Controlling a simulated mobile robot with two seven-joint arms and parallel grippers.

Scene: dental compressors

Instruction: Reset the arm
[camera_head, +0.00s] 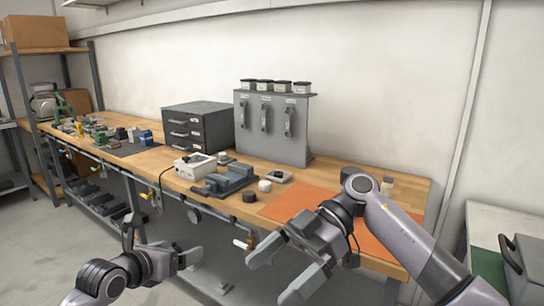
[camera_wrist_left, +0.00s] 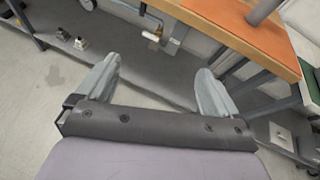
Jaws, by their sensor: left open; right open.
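My left gripper (camera_head: 190,262) is low at the bottom of the head view, in front of the workbench and below its top. In the left wrist view its two fingers (camera_wrist_left: 155,85) are spread apart with nothing between them. My right gripper (camera_head: 277,272) is in front of the bench's right part, near the orange mat (camera_head: 290,202). Its fingers are apart and no object shows between them. The right arm hides part of the mat and the bench edge.
The wooden workbench (camera_head: 160,165) carries a grey drawer box (camera_head: 197,130), a grey cabinet (camera_head: 272,128), a vise-like grey device (camera_head: 230,180) and a white box (camera_head: 195,165). A lower shelf (camera_head: 100,203) holds dark parts. A green-topped side table (camera_head: 490,272) stands right. Floor at left is clear.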

